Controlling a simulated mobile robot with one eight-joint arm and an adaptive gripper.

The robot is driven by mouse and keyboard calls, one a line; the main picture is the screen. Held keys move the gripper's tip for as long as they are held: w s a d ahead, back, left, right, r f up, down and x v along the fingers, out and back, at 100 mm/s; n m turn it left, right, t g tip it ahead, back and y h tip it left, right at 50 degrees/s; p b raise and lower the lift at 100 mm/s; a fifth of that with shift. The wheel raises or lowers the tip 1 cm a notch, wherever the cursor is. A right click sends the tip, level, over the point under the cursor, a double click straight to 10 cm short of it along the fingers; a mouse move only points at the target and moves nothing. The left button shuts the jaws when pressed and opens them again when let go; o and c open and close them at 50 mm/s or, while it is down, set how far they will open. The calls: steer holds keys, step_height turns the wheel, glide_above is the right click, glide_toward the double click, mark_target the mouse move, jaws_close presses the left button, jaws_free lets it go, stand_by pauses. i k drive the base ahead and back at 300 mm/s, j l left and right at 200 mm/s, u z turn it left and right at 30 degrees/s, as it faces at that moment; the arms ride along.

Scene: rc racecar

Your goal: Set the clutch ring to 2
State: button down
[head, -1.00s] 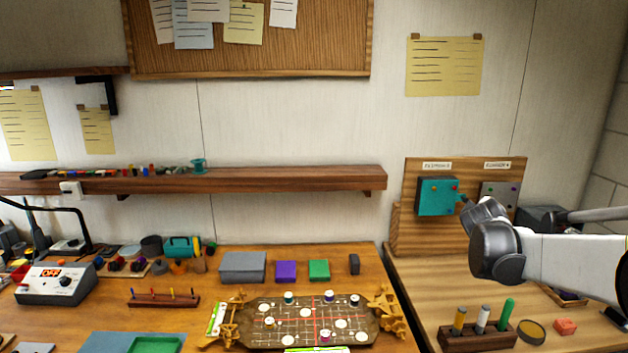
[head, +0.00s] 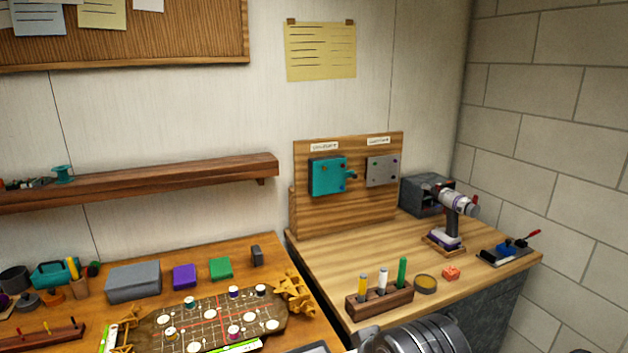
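A cordless drill (head: 452,224) stands upright on a small wooden stand at the back right of the right-hand bench. A dark, rounded part of my arm shows at the bottom edge, well in front of the drill. My gripper's fingers are not in view.
A grey box (head: 423,195) stands behind the drill, close to it. A blue and black tool (head: 512,248) lies to its right near the bench edge.

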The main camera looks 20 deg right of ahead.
mark_target(438, 188)
steer(key=z, duration=1.2)
